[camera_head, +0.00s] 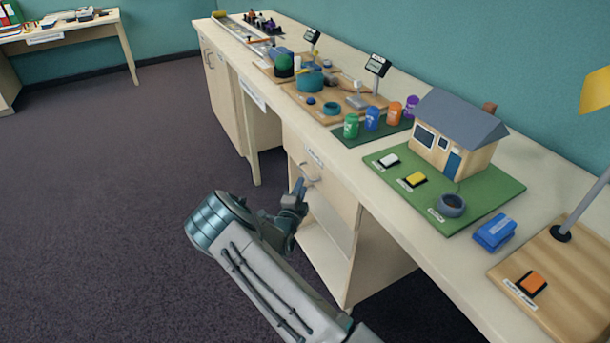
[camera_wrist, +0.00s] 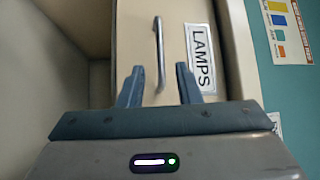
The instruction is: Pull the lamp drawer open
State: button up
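The lamp drawer (camera_wrist: 130,45) has a cream front with a white label (camera_wrist: 201,58) reading LAMPS and a metal bar handle (camera_wrist: 159,52). In the head view the drawer (camera_head: 328,178) is under the long counter, and its front looks flush with the cabinet. My gripper (camera_wrist: 160,84) is open in front of the drawer, with one finger on each side of the handle's near end in the wrist view. I cannot tell whether the fingers touch the handle. In the head view my gripper (camera_head: 298,190) is beside the handle (camera_head: 308,176), partly covering that area.
An open shelf space (camera_head: 322,245) lies below the drawer. The counter (camera_head: 375,185) above carries a model house (camera_head: 455,135) on a green board, several coloured jars and a blue stapler-like object (camera_head: 494,233). The dark carpet (camera_head: 110,200) to the left is clear.

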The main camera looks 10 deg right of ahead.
aim_at(305, 174)
jog(key=x, duration=0.6)
jog(key=shift+w, duration=0.2)
grip_shut()
